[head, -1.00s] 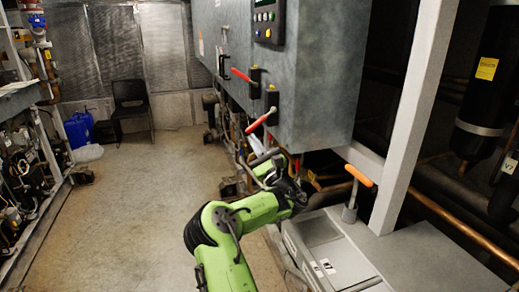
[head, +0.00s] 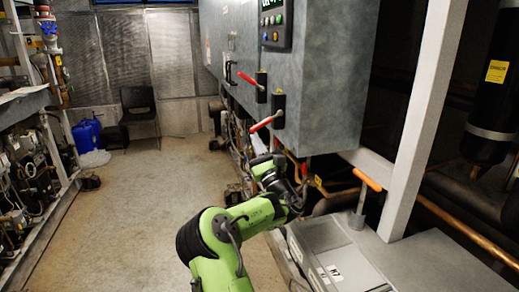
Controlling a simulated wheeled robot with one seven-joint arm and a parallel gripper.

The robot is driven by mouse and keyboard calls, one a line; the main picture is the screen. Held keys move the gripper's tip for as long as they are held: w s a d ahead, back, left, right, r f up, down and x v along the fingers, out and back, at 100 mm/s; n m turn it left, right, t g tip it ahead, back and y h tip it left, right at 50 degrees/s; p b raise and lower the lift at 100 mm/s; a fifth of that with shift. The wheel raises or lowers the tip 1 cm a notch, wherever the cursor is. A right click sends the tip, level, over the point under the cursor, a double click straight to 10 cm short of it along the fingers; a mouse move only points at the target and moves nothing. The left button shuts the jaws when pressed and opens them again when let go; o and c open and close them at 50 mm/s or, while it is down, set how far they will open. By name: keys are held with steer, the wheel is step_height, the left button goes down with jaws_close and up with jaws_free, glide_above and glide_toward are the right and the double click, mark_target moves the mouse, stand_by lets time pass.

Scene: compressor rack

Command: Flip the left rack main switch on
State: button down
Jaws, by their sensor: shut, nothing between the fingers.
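Two switches with red lever handles sit on the side of the grey cabinet (head: 312,95). The farther red lever (head: 248,79) slopes up to the left from its black mount. The nearer red lever (head: 265,122) slopes down to the left from its black mount. No readable label shows which one is the left rack main switch. My gripper (head: 258,144) is shut and empty, just below the nearer lever's free end. It looks apart from the lever, though the depth gap is hard to judge. My wrist partly hides the fingers.
Pipes run under the cabinet. A grey box unit (head: 340,255) with an orange-handled valve (head: 367,180) and a pale post (head: 425,120) stand at right. The left rack (head: 30,170) lines the aisle. The floor (head: 150,205) between is clear.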

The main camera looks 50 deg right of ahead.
step_height(320, 180, up, 11)
steer(key=w+a+m+g+h+p, duration=0.1)
steer(key=m+g+h+p, duration=0.4)
steer(key=m, duration=1.6)
steer(key=shift+a+g+h+p, duration=0.3)
steer(key=shift+a+g+h, duration=0.25)
steer(key=shift+g+h, duration=2.15)
steer(key=shift+r, duration=0.15)
steer(key=shift+w, duration=0.1)
